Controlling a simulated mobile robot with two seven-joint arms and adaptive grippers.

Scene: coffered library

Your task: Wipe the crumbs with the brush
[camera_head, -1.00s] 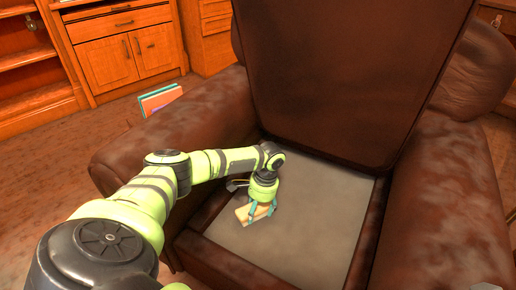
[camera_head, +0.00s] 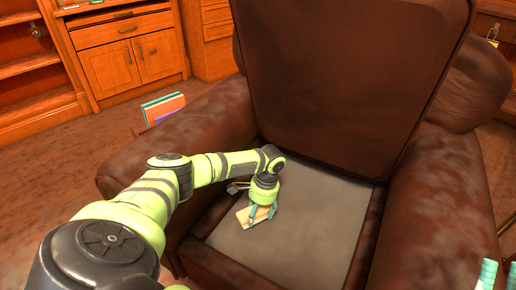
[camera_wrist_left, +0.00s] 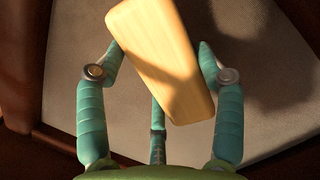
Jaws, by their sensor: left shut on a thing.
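The brush is a pale wooden block (camera_head: 243,217) held at the left part of the armchair's grey seat (camera_head: 310,220). My left gripper (camera_head: 262,213) is shut on the brush from above. In the left wrist view the brush (camera_wrist_left: 160,60) lies tilted between the teal fingers (camera_wrist_left: 160,85); its bristles are hidden beneath the block. I cannot tell whether the bristles touch the seat. No crumbs can be made out. Teal fingertips of my right gripper (camera_head: 498,274) show at the lower right edge, cut off by the frame, over the chair's right arm side.
A large brown cushion (camera_head: 350,80) stands upright against the chair's back. Thick armrests, left (camera_head: 180,140) and right (camera_head: 435,210), flank the seat. The seat's right half is clear. Books (camera_head: 163,106) stand beyond the left armrest, with wooden cabinets (camera_head: 130,55) behind.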

